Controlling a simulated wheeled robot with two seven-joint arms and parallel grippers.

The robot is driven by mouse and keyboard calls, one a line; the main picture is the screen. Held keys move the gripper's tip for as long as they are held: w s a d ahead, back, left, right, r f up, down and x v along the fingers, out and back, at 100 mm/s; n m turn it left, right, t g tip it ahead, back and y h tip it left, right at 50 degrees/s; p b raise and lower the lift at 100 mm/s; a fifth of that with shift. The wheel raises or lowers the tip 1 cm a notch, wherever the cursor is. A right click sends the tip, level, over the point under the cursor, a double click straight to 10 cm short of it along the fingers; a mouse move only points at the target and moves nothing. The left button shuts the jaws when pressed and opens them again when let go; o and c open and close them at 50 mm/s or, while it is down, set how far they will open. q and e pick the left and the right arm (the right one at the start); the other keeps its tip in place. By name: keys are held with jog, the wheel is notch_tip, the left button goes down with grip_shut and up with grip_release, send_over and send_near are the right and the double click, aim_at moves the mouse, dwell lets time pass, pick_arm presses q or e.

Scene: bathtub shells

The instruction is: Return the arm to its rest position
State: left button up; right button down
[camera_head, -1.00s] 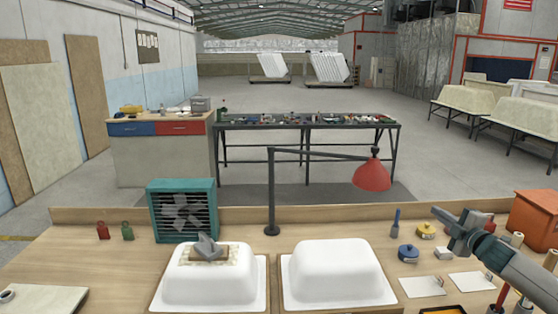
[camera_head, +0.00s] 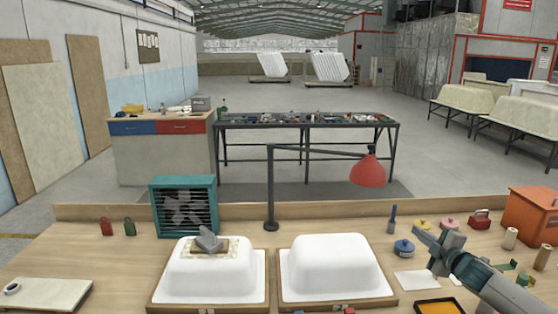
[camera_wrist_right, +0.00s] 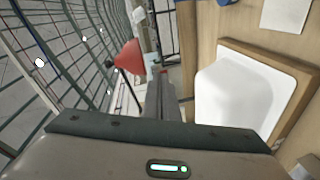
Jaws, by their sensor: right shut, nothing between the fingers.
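My right gripper (camera_head: 424,236) is shut and empty. It is raised over the right part of the workbench (camera_head: 330,222), with its arm coming in from the lower right. In the right wrist view its fingers (camera_wrist_right: 162,98) are together, beside a white tub shell. Two white tub shells stand on wooden bases: the left shell (camera_head: 213,275) and the right shell (camera_head: 332,268), which also shows in the right wrist view (camera_wrist_right: 240,103). A grey tool (camera_head: 208,240) lies on a mottled patch on the left shell. My left gripper is out of view.
A red lamp (camera_head: 367,171) on a dark stand rises behind the shells. A teal fan (camera_head: 184,207) stands at the left. Blue, yellow and pink pots, a red toolbox (camera_head: 480,219) and an orange box (camera_head: 530,217) crowd the right.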

jog(key=s+a+f+m+g, duration=0.5)
jog(key=s+a+f+m, duration=0.1)
jog(key=s+a+f, duration=1.55)
jog(key=s+f+m+g+h, duration=0.15)
jog(key=s+m+g, duration=0.25)
jog(key=s, duration=1.5)
jog(key=s+f+m+g+h, duration=0.1)
jog(key=s+f+m+g, duration=0.25)
jog(key=s, duration=1.55)
notch_tip(320, 180, down, 32)
jog(key=s+g+b, duration=0.2)
jog(key=s+d+f+b, duration=0.2)
jog(key=s+d+f, duration=0.1)
jog(key=s+f, duration=1.4)
jog(key=shift+s+d+f+g, duration=0.15)
jog(key=shift+s+f+g, duration=0.2)
jog(key=shift+f, duration=0.25)
